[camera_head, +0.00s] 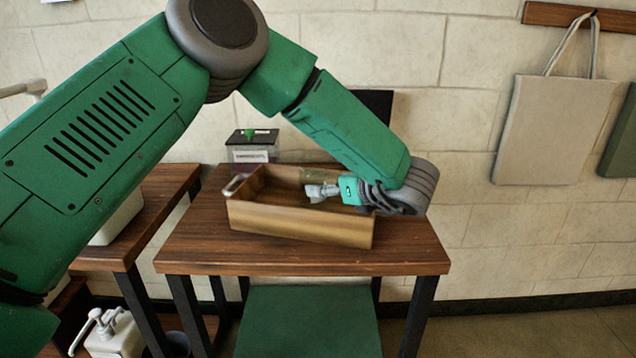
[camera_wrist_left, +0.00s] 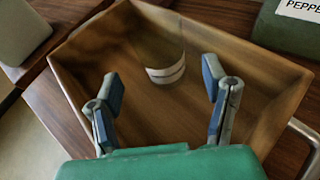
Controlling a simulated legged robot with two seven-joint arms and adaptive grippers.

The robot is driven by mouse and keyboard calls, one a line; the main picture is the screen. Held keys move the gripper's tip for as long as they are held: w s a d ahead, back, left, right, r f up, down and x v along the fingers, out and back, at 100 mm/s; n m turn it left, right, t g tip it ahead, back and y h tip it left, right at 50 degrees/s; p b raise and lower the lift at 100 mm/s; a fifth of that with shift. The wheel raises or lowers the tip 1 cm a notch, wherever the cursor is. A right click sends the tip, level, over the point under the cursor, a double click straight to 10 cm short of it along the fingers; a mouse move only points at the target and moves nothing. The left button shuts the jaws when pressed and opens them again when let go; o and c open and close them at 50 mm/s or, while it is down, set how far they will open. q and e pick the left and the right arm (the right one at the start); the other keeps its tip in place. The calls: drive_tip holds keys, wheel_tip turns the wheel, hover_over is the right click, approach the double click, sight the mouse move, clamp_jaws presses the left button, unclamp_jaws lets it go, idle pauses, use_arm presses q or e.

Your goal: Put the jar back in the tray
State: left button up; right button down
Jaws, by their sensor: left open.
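The wooden tray (camera_head: 300,222) sits on the dark wooden table, with a metal handle at its left end. It also fills much of the left wrist view (camera_wrist_left: 85,66). A clear glass jar with a white label (camera_wrist_left: 166,72) is inside the tray near one wall in the wrist view. Its glass shows only faintly behind the gripper in the head view (camera_head: 313,174). My left gripper (camera_head: 318,192) is low over the tray. Its fingers (camera_wrist_left: 160,90) are spread and empty, with the jar ahead of them and apart from both. My right gripper is out of view.
A green stool (camera_head: 308,320) is below. A white pump bucket (camera_head: 115,338) stands lower left. A beige bag (camera_head: 553,130) hangs on the wall.

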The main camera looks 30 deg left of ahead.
use_arm(q)
drive_tip(key=v, duration=0.6)
drive_tip(key=shift+p, duration=0.3)
drive_tip(key=shift+f, duration=0.1)
